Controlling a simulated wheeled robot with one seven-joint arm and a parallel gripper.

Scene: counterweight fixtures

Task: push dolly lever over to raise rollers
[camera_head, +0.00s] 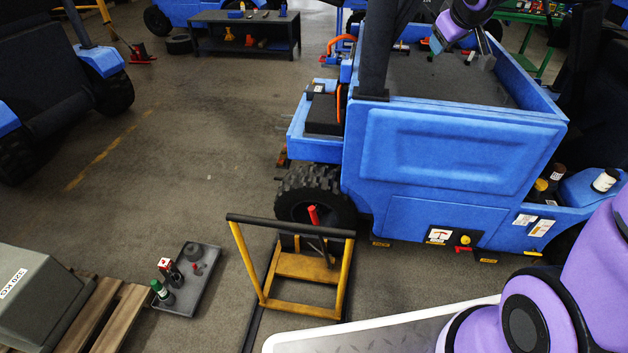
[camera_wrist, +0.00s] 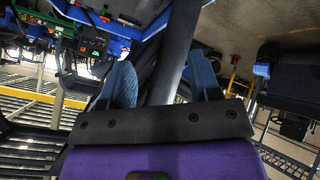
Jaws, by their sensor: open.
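The dolly (camera_head: 300,266) is a yellow frame with a black crossbar, standing on the floor against the vehicle's wheel in the head view. Its lever, with a red grip (camera_head: 313,216), sticks up just above the crossbar and its lower part is partly hidden. My gripper (camera_head: 462,48) is high at the top right, over the blue vehicle's cargo bed, well away from the lever. I cannot identify the dolly for certain in the wrist view.
The blue vehicle (camera_head: 450,160) and its dark upright post (camera_head: 378,50) stand between my gripper and the dolly. The tyre (camera_head: 312,195) is beside the dolly. A grey tray (camera_head: 190,285) with bottles and a wooden pallet (camera_head: 115,315) lie left. Open floor (camera_head: 190,180) extends behind them.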

